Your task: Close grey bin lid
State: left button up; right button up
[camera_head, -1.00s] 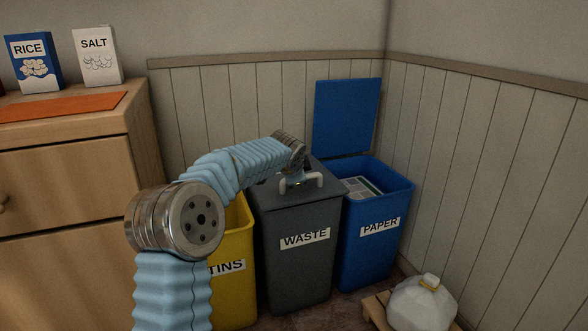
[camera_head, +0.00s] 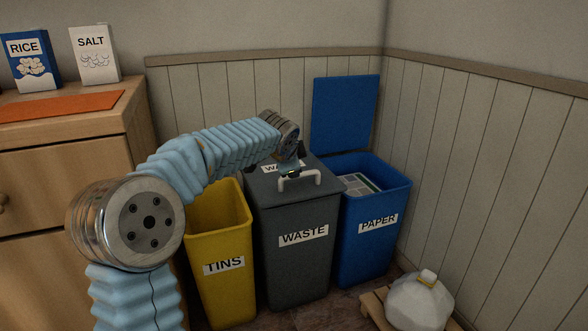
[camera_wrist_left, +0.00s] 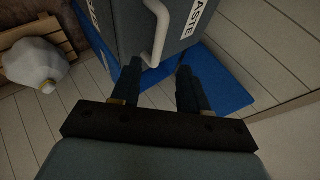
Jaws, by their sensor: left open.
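The grey bin (camera_head: 298,262) labelled WASTE stands between a yellow and a blue bin. Its grey lid (camera_head: 268,187) lies down over the top, with a pale handle (camera_head: 301,178) at the front. My left gripper (camera_head: 291,168) is over the lid, close behind the handle, and partly hides the lid's label. In the left wrist view, the open fingers (camera_wrist_left: 158,78) are apart, with the handle (camera_wrist_left: 161,25) just beyond and between their tips; I cannot tell whether they touch it. The lid (camera_wrist_left: 183,40) shows behind the handle. My right gripper is not in view.
The yellow TINS bin (camera_head: 222,289) is open at left. The blue PAPER bin (camera_head: 373,252) has its lid (camera_head: 346,112) raised and papers inside. A white bag (camera_head: 420,301) sits on a wooden pallet at front right. A wooden cabinet (camera_head: 62,193) stands at left.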

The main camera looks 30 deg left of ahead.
pick_arm(q)
jog(key=v, duration=0.5)
jog(key=shift+s+r, duration=0.1)
jog(key=d+f+n+g+h, duration=0.15)
jog(key=d+f, duration=0.45)
jog(key=f, duration=0.6)
jog(key=d+f+g+h, duration=0.25)
jog(key=d+f, duration=0.35)
jog(key=f, duration=0.7)
jog(key=s+d+f+n+g+h, duration=0.1)
jog(key=s+d+f+n, duration=0.1)
jog(key=s+d+f, duration=0.45)
jog(key=s+d+f+n+g+h, duration=0.1)
jog(key=s+f+n, duration=0.25)
jog(key=f, duration=0.65)
jog(key=s+d+f+n+g+h, duration=0.1)
jog(key=s+d+f+n, duration=0.1)
jog(key=s+f, duration=0.5)
jog(key=s+d+f+n+g, duration=0.1)
jog(key=s+d+f+n, duration=0.15)
jog(key=s, duration=0.85)
notch_tip(320, 180, up, 12)
jog(key=p, duration=1.3)
jog(key=shift+s+p, duration=0.3)
jog(key=shift+p, duration=0.05)
jog(key=shift+d+f, duration=0.1)
